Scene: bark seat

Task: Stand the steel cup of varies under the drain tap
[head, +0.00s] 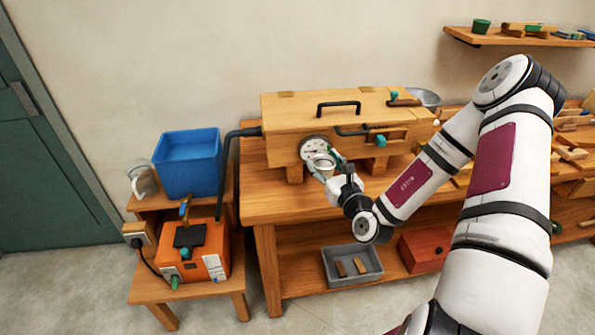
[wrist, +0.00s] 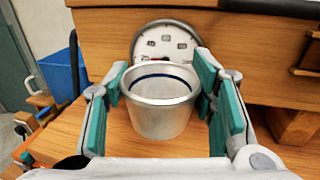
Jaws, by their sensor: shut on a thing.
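The steel cup (wrist: 160,119) is upright between the teal pads of my gripper (wrist: 159,84), which is shut on it. It has a dark blue line around the inside, and I see no contents. In the head view the cup (head: 319,165) and my gripper (head: 327,166) are in front of the wooden box's left end, near the round dial (head: 314,147). The wrist view shows the bench top below the cup; whether it touches is unclear. A teal-handled fitting (head: 380,141) is on the box front; I cannot tell whether it is the drain tap.
The long wooden box (head: 300,112) stands on legs on the bench (head: 252,205). A black hose (head: 224,165) runs from its left end to an orange unit (head: 205,262). A blue tub (head: 188,165) and glass jug (head: 141,181) stand left. A grey tray (head: 352,281) is below.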

